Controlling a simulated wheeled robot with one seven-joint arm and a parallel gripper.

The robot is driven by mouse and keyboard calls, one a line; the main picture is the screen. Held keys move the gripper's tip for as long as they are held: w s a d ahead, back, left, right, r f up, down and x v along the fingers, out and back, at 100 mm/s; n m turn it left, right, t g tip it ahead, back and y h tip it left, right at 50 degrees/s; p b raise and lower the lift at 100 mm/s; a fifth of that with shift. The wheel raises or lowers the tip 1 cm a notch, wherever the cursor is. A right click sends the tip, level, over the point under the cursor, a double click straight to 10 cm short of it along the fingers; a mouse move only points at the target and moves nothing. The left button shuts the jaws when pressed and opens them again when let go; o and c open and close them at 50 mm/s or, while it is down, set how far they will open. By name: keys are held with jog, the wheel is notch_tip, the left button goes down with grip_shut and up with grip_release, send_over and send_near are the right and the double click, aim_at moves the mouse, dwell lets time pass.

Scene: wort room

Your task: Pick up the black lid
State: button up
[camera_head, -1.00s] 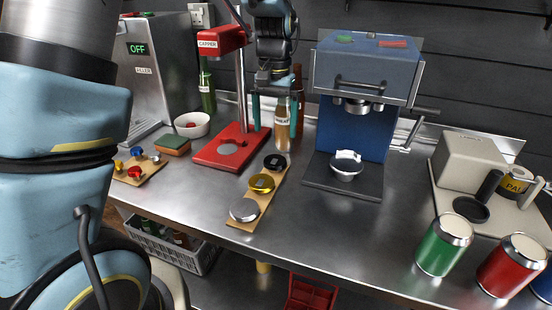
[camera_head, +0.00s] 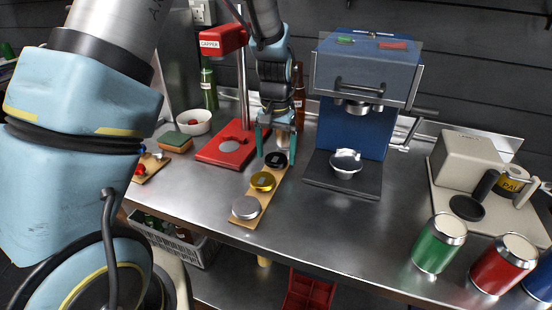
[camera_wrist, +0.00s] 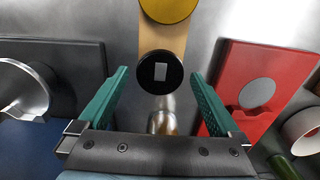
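The black lid (camera_head: 275,160) lies at the far end of a narrow wooden board (camera_head: 246,219) on the steel bench. In the wrist view the black lid (camera_wrist: 160,72) is a dark disc with a pale rectangle on top. My gripper (camera_head: 276,148) is over that end of the board. In the wrist view its teal fingers (camera_wrist: 157,92) are spread wide and empty, with the black lid between and just beyond them. A gold lid (camera_head: 262,181) and a silver lid (camera_head: 245,208) lie nearer on the same board. The exact fingertip height above the board is unclear.
The red capper base (camera_head: 233,150) is left of the board, and the blue machine (camera_head: 350,130) with its dark tray is right. A bottle (camera_wrist: 163,122) stands just behind the black lid, under my gripper. Bare bench lies right of the board.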

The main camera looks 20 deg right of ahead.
jog(key=c, duration=1.1)
